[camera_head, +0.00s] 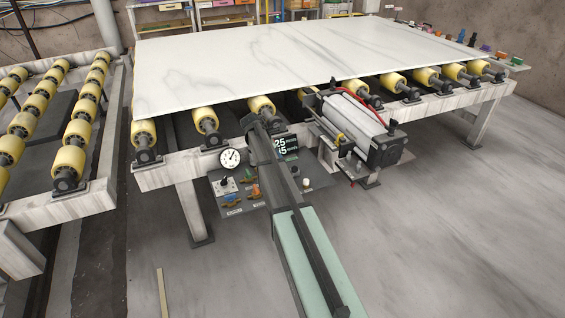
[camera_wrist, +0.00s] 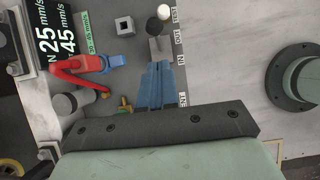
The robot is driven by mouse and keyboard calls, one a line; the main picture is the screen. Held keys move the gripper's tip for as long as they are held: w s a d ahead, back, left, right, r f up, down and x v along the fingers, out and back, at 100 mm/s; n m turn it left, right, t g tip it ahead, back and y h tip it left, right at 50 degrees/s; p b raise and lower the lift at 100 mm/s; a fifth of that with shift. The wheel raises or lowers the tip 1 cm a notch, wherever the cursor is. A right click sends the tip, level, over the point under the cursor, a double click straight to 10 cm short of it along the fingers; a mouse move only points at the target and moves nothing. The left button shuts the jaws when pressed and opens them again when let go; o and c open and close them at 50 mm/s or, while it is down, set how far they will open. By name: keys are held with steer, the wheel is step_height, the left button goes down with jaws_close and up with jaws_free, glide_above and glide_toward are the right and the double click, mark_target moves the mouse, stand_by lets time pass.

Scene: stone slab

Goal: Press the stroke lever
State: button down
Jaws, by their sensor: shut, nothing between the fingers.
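A small lever with a black ball knob (camera_wrist: 153,26) stands on the control panel in the wrist view, on a light plate beside labels reading OUT and IN. A white round knob (camera_wrist: 164,12) shows just above it. I take the black-knobbed lever for the stroke lever, but cannot be sure. My gripper (camera_wrist: 159,66) has its blue fingers closed together, empty, with the tips by the lower end of the lever's plate. I cannot tell whether they touch it. In the head view my arm covers part of the panel and the fingers cannot be made out.
A red handle (camera_wrist: 75,75) and blue fitting (camera_wrist: 115,60) lie left of the fingers. The display (camera_head: 286,144), gauge (camera_head: 231,159) and cylinder unit (camera_head: 360,128) crowd the table edge. A stone slab (camera_head: 290,58) lies on yellow rollers behind. The floor at right is clear.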

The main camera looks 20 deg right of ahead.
steer(key=shift+v, duration=2)
steer(key=shift+d, duration=0.1)
steer(key=s+a+f+m+y, duration=0.2)
steer(key=s+a+f+m, duration=0.2)
steer(key=s+f+m, duration=0.35)
steer(key=s+a+f+m+y, duration=0.1)
steer(key=s+a+f+m, duration=0.35)
steer(key=s+f, duration=0.45)
steer(key=s+a+f+m+y, duration=0.2)
steer(key=s+a+f+m, duration=0.2)
steer(key=s+f+m, duration=0.4)
steer(key=s+a+f+g, duration=0.2)
steer(key=s+f, duration=0.2)
steer(key=s, duration=0.8)
steer(key=s+a+f+n+g, duration=0.1)
steer(key=s+f, duration=0.4)
steer(key=s, duration=0.8)
steer(key=s+a+f+n+g, duration=0.1)
steer(key=s+a+f+g, duration=0.2)
steer(key=s, duration=1)
step_height(320, 180, down, 2)
steer(key=shift+s+f+g+y, duration=0.15)
steer(key=shift+f+g+y, duration=0.05)
steer(key=shift+g+y, duration=0.2)
